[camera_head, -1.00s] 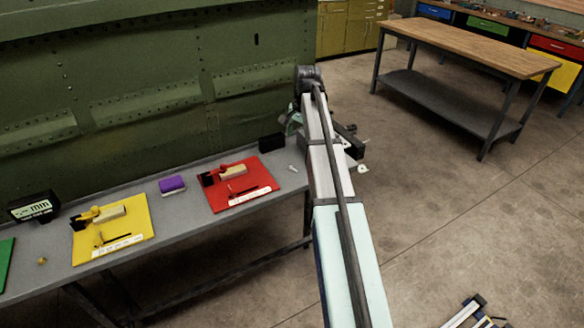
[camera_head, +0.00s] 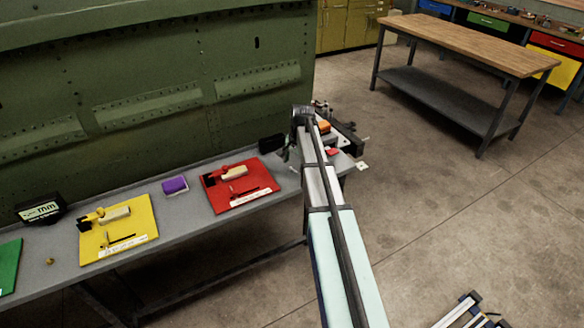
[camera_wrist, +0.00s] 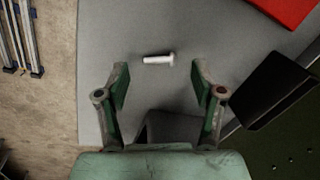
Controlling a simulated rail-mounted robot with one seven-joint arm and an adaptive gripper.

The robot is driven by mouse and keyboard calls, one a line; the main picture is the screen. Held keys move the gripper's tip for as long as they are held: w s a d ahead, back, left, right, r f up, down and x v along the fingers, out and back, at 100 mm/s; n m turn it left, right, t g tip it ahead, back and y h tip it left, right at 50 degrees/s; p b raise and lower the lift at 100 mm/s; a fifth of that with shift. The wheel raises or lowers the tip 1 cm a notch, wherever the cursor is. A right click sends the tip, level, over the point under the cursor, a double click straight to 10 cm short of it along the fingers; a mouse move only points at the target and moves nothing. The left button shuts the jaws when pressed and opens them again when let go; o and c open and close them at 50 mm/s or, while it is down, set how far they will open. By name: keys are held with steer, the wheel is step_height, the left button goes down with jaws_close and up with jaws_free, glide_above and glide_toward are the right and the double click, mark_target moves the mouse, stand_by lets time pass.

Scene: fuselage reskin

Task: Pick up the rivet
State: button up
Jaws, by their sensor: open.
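The rivet (camera_wrist: 158,59) is a small pale metal pin with a wider head at its right end. In the wrist view it lies on its side on the grey bench top (camera_wrist: 210,28). My gripper (camera_wrist: 159,72) is open and empty. The rivet lies just past the fingertips, across the gap between them, with clear space on both sides. In the head view my arm hides most of the gripper, and I cannot make out the fingers there.
A black box (camera_wrist: 272,90) stands right of my gripper, by the green fuselage panel (camera_wrist: 285,150). The red tray (camera_head: 240,185) lies close by. The purple block (camera_head: 175,185) and yellow tray (camera_head: 118,228) lie farther left. The bench edge is close on the wrist view's left.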

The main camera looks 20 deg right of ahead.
steer(key=shift+w+f, duration=0.1)
steer(key=shift+f, duration=0.8)
steer(key=c, duration=0.8)
steer(key=shift+r, duration=0.1)
